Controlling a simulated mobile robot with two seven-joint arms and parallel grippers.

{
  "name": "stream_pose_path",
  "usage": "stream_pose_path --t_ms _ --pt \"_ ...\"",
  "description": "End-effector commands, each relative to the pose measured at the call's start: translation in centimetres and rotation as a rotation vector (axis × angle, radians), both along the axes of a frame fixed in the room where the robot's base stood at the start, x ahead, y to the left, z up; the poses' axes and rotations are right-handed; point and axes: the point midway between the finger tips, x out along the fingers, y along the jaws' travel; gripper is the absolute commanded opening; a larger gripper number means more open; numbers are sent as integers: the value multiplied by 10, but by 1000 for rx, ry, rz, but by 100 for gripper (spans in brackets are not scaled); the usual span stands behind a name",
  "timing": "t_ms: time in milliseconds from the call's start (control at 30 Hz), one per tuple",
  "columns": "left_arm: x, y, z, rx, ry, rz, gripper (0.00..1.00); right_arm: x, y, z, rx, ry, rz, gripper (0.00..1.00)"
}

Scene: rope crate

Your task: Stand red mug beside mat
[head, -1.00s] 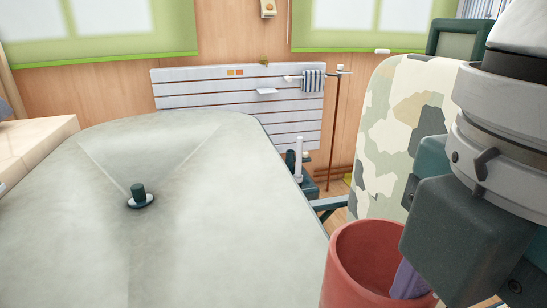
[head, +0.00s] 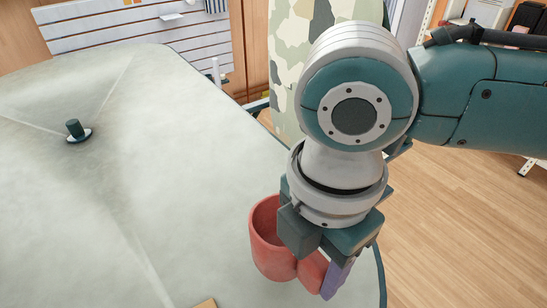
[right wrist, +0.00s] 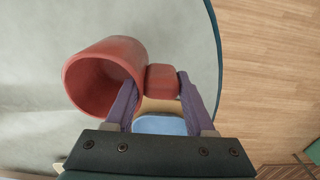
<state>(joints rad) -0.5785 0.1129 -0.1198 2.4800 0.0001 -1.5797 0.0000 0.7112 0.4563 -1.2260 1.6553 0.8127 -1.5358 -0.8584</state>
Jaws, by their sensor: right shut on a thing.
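The red mug (head: 268,250) is near the right edge of the table in the head view, its handle toward my right gripper. My right gripper (head: 318,272) is shut on the mug's handle, with one purple finger showing. In the right wrist view the mug (right wrist: 100,78) is left of the fingers, and its handle (right wrist: 163,82) sits between them. I cannot tell whether the mug touches the table. A tan corner (head: 206,303) shows at the bottom edge of the head view; I cannot tell whether it is the mat. My left gripper is out of view.
The pale grey table (head: 170,190) is mostly clear left of the mug. A dark round knob (head: 76,130) stands at its far left. A camouflage-patterned panel (head: 285,90) stands behind the table. Wooden floor (head: 450,220) lies to the right.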

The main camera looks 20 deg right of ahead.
Motion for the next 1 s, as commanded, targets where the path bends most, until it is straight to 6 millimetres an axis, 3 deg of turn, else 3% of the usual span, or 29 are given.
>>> stream_pose_path --t_ms 100,400,600,1000 --pt "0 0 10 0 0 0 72 0 0 4 -1 2 -1 0" --pt "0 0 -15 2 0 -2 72 -1 0 -38 -2 2 0 0" --pt "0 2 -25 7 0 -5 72 0 0 -54 0 1 0 0" --pt "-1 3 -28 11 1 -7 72 0 0 -60 0 0 1 0"
